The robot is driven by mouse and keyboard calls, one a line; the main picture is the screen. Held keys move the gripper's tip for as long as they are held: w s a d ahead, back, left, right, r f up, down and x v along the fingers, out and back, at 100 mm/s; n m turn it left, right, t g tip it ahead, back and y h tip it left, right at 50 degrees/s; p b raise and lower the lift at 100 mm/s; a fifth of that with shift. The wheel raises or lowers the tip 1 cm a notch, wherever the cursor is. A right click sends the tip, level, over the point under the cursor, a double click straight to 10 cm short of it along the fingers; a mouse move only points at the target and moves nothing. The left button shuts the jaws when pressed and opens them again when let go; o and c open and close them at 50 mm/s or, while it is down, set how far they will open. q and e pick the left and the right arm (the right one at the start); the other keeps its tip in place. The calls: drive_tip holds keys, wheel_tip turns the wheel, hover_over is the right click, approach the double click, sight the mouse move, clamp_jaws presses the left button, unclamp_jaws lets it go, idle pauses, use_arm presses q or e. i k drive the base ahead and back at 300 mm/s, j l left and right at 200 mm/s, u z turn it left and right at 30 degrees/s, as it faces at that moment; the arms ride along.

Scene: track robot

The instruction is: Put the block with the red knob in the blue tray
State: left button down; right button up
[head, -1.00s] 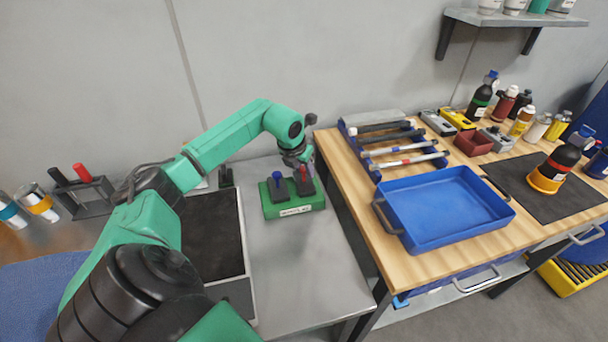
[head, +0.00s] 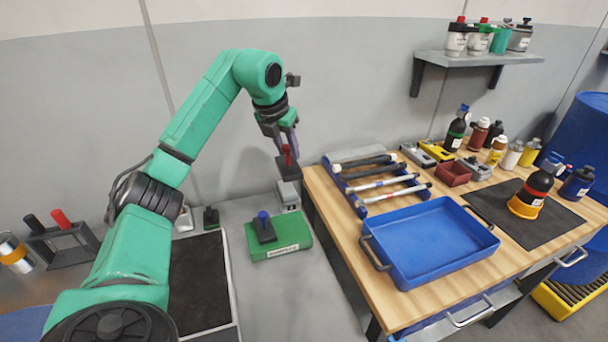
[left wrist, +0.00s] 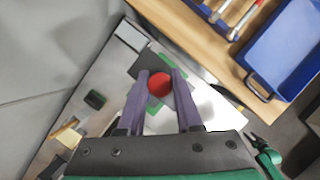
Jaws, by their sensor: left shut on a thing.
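The dark block with the red knob (head: 287,163) hangs in the air above the right side of the green base. My left gripper (head: 288,148) is shut on its red knob; in the left wrist view the knob (left wrist: 160,88) shows between the two fingers (left wrist: 161,92). A second dark block with a blue knob (head: 264,229) stands on the green base (head: 284,248). The blue tray (head: 432,268) sits empty on the wooden table, to the right of the gripper. It also shows at the right in the left wrist view (left wrist: 277,72). My right gripper is not in view.
A blue rack (head: 357,201) with several rods lies on the wooden table (head: 352,249) between the held block and the tray's back. Bottles and a dark red bin (head: 453,173) stand behind the tray. A grey box (head: 288,196) stands behind the green base.

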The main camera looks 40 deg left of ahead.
sight(405, 250)
drive_tip(key=i+l, duration=0.1)
drive_tip(key=l, duration=0.95)
drive_tip(key=i+l, duration=0.15)
drive_tip(key=l, duration=0.4)
